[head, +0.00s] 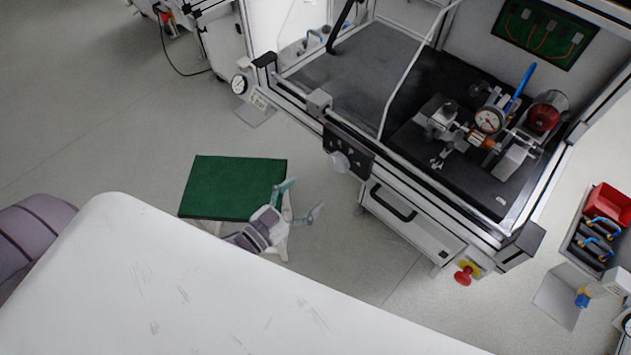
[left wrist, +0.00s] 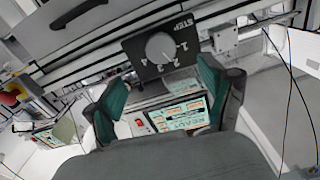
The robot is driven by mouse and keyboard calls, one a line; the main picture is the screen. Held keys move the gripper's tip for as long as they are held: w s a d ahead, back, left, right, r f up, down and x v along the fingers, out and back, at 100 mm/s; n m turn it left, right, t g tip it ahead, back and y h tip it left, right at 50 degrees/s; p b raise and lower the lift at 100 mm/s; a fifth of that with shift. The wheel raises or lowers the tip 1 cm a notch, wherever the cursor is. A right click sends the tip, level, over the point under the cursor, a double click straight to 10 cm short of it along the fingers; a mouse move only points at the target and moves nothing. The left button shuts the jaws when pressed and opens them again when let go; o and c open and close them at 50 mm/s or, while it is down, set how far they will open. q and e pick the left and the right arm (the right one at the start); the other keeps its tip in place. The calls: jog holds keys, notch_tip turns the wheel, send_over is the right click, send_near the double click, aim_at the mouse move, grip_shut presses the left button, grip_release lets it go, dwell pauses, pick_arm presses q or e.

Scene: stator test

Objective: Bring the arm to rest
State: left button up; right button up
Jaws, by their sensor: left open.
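My left gripper (head: 301,201) is beside the right edge of a green-topped stool (head: 232,187) in the head view, partly in front of it. Its fingers are spread apart with nothing between them. In the left wrist view the gripper (left wrist: 165,100) shows two green fingers, open, with a black panel with a STEP dial (left wrist: 160,46) beyond them. The left arm behind the gripper is mostly hidden by a large white surface in the head view. My right gripper is not seen.
A test bench (head: 372,85) with a frame and a dial gauge (head: 489,120) stands at upper right, with a drawer (head: 405,215) and a red emergency button (head: 463,277) low on its front. A red bin (head: 608,205) is at far right. Floor left of the stool is free.

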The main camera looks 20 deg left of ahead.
pick_arm(q)
jog(key=shift+s+a, duration=0.1)
jog(key=shift+s, duration=0.2)
dwell(0.4)
jog(key=s+a+f+n+g+y, duration=0.1)
jog(key=s+f+g+y, duration=0.15)
jog(key=f, duration=0.65)
jog(key=s+a+f+g+y, duration=0.1)
jog(key=s+a+f+g, duration=0.15)
jog(key=f, duration=0.65)
jog(key=s+a+f+n+g+y, duration=0.15)
jog(key=s+f, duration=0.25)
jog(key=f, duration=0.4)
jog(key=s+f+g, duration=0.4)
jog(key=s+f, duration=0.3)
jog(key=s, duration=0.4)
jog(key=s+f+g+y, duration=0.1)
jog(key=s+f+g, duration=0.4)
jog(key=s+f, duration=0.3)
jog(key=s, duration=0.4)
jog(key=shift+d+f, duration=0.2)
jog(key=shift+d, duration=0.1)
jog(key=shift+g, duration=0.25)
